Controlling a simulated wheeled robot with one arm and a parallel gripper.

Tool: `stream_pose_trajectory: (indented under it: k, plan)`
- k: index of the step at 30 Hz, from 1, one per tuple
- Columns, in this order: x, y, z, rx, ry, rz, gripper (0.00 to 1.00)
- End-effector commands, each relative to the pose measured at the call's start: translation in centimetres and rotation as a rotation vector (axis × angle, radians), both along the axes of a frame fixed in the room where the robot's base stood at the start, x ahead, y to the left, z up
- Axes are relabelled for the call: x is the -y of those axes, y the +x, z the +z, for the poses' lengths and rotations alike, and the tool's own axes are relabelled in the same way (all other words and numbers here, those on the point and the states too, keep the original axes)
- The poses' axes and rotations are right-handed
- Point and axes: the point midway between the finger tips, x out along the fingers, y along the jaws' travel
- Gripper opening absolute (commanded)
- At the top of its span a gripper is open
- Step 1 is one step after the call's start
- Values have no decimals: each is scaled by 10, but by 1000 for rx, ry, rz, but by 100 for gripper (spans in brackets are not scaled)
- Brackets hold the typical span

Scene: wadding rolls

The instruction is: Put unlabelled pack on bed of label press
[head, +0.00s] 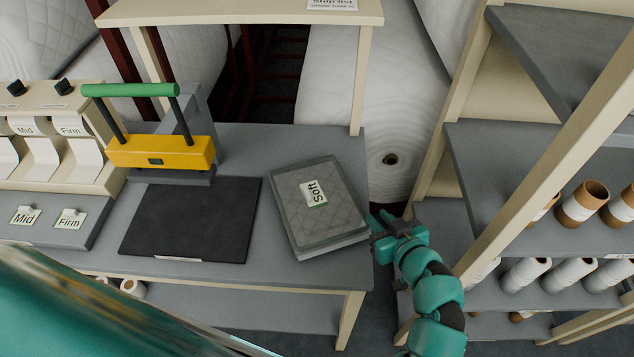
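A grey quilted pack (335,222) lies flat on the table, turned a little, with a white label reading "Soft" on its top. I see no pack without a label. The label press (160,152) has a yellow head and a green handle, raised at the back of its bed. The bed (188,236) is a flat dark plate with nothing on it, left of the pack. My gripper (380,225) is at the table's right edge, close to the pack's lower right corner. Its fingers are small and partly hidden, so I cannot tell whether they touch the pack.
A label dispenser (62,105) with "Mid" and "Firm" labels stands left of the press. A raised shelf (240,12) on posts spans the table's back. A rack (545,175) with rolls stands on the right, close to my arm. Large white wadding rolls (375,60) stand behind.

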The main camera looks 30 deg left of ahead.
Motion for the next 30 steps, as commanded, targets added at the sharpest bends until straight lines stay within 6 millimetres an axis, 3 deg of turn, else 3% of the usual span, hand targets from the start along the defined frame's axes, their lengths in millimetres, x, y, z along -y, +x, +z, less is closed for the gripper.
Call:
stream_pose_trajectory:
  k: [21, 30]
  plan:
    - [-61, 45, -30, -2, 0, -2, 22]
    - [-71, 52, -36, 2, 0, -3, 22]
